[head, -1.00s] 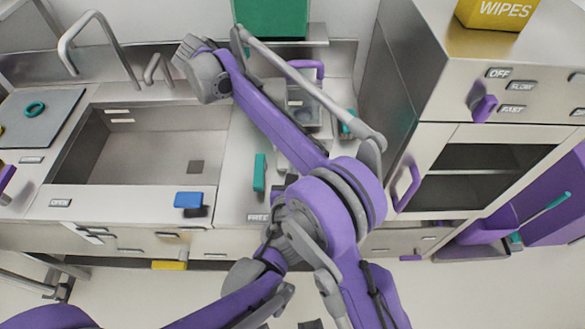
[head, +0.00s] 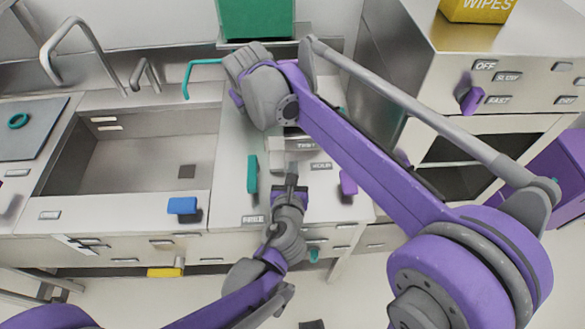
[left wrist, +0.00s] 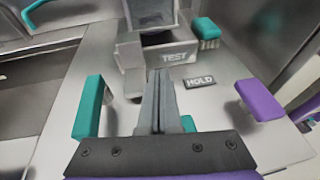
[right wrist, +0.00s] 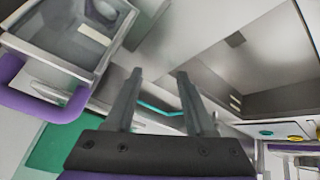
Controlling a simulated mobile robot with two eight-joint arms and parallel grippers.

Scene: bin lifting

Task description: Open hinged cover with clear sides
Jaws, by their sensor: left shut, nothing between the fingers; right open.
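The hinged cover with clear sides (right wrist: 75,35) shows at the upper left of the right wrist view, with its purple handle (right wrist: 45,95). It appears raised above the box marked TEST; a clear panel of it (left wrist: 150,14) stands over that box (left wrist: 170,55) in the left wrist view. My right gripper (right wrist: 157,75) is open and empty, beside the cover and apart from it. In the head view my right arm hides most of the cover and the right fingertips. My left gripper (head: 291,180) is shut and empty, its tips in front of the TEST box (left wrist: 160,72).
A teal handle (head: 252,173) and a purple handle (head: 348,183) stand on the counter either side of my left gripper. A sink (head: 140,160) with a blue block (head: 182,205) at its front is on the left. A steel cabinet (head: 500,85) rises on the right.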

